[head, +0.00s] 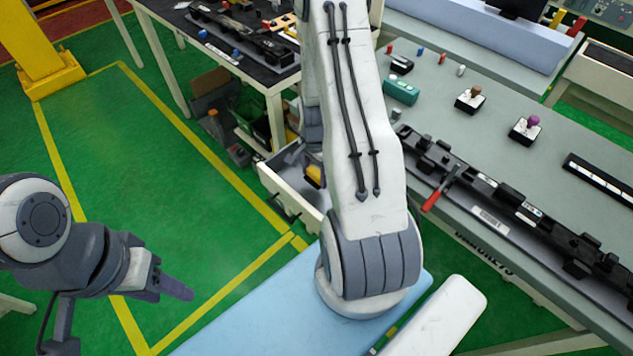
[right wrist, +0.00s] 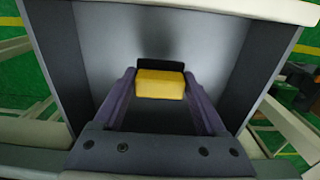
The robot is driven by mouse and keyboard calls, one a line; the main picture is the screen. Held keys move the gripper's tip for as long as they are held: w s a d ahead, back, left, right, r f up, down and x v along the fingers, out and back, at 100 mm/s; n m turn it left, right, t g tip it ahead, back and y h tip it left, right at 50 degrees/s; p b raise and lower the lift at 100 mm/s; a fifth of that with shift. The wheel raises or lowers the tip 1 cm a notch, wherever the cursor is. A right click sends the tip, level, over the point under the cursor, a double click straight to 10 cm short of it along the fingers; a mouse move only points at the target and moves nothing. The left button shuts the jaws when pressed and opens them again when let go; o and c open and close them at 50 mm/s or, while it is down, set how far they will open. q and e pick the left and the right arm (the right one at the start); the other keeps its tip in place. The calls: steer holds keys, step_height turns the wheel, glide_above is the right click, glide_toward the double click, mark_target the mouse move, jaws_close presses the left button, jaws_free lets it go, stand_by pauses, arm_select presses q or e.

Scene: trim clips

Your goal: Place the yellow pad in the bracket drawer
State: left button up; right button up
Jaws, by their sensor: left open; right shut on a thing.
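The yellow pad (right wrist: 160,85) is a small block held between the two purple fingers of my right gripper (right wrist: 159,77). A dark piece sits just behind it. In the head view, part of the yellow pad (head: 314,174) shows at the left edge of my right arm, over the open bracket drawer (head: 277,187). The right wrist view looks into the drawer's grey interior (right wrist: 215,35), with walls on both sides. Whether the pad touches the drawer floor I cannot tell. My left gripper (head: 178,288) is open and empty over the green floor, far from the drawer.
The grey bench (head: 480,140) on the right bears a long black trim part (head: 510,205), a red-handled tool (head: 437,190), a teal box (head: 400,91) and two joystick-like knobs. A light blue surface (head: 250,320) lies in front. Green floor is clear at left.

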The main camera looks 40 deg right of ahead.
mark_target(315, 183)
steer(key=shift+f, duration=2.15)
steer(key=shift+f, duration=0.1)
steer(key=o, duration=1.4)
steer(key=shift+o, duration=0.2)
step_height(315, 183, up, 11)
steer(key=shift+b, duration=0.3)
steer(key=shift+a+r, duration=0.1)
steer(key=shift+r, duration=0.6)
